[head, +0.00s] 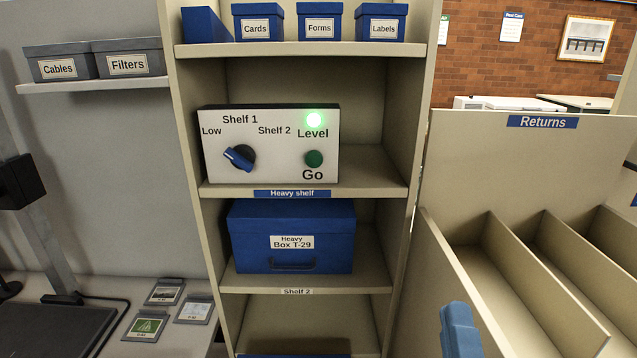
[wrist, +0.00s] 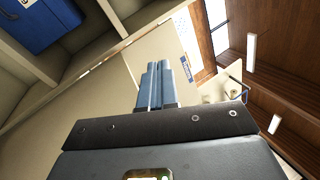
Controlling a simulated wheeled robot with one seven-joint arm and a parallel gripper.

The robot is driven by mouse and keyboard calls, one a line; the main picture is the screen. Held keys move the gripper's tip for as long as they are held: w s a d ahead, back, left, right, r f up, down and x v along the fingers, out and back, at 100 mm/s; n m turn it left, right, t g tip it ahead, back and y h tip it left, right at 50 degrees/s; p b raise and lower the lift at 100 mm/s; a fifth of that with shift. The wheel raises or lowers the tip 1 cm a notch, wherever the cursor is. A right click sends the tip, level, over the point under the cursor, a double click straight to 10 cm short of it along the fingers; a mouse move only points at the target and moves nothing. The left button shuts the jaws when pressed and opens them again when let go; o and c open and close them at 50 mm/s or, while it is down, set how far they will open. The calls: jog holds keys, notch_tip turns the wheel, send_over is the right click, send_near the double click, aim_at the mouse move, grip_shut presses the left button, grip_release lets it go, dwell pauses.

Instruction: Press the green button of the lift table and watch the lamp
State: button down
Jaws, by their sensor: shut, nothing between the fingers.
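The control panel (head: 270,170) is a white box on the shelf labelled Heavy shelf. Its green button (head: 314,159), marked Go, sits at the right side. The lamp (head: 314,120), marked Level, is lit bright green above it. The knob (head: 239,158) has a blue pointer lying slantwise; its upper-left end is toward Low. My gripper (head: 460,318) is at the lower right in the head view, well apart from the panel. In the wrist view its blue fingers (wrist: 157,84) are together and empty. The lift table cannot be made out.
A blue box labelled Heavy Box T-29 (head: 291,236) stands on the shelf below the panel. The Returns bin (head: 530,165) with its dividers fills the right side. Small blue boxes stand on the shelf above. Open air lies in front of the panel.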

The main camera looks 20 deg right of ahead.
aim_at(314, 162)
jog(key=w+a+r+m+g+y+b, duration=0.1)
jog(key=w+a+r+m, duration=0.1)
jog(key=w+a+m, duration=0.3)
jog(key=w+a+r+m+g+y+b, duration=0.1)
jog(key=w+a+m, duration=0.4)
jog(key=w, duration=0.8)
notch_tip(314, 162, up, 2)
jog(key=m+y, duration=0.1)
jog(key=m, duration=0.2)
jog(key=shift+a+r+m, duration=0.25)
jog(key=shift+a+m, duration=0.05)
jog(key=shift+a, duration=0.05)
jog(key=shift+w, duration=0.1)
jog(key=x, duration=0.4)
jog(key=p+x, duration=0.1)
jog(key=x, duration=0.9)
jog(key=shift+f+p, duration=0.3)
jog(key=shift+p, duration=0.05)
jog(key=shift+d, duration=0.1)
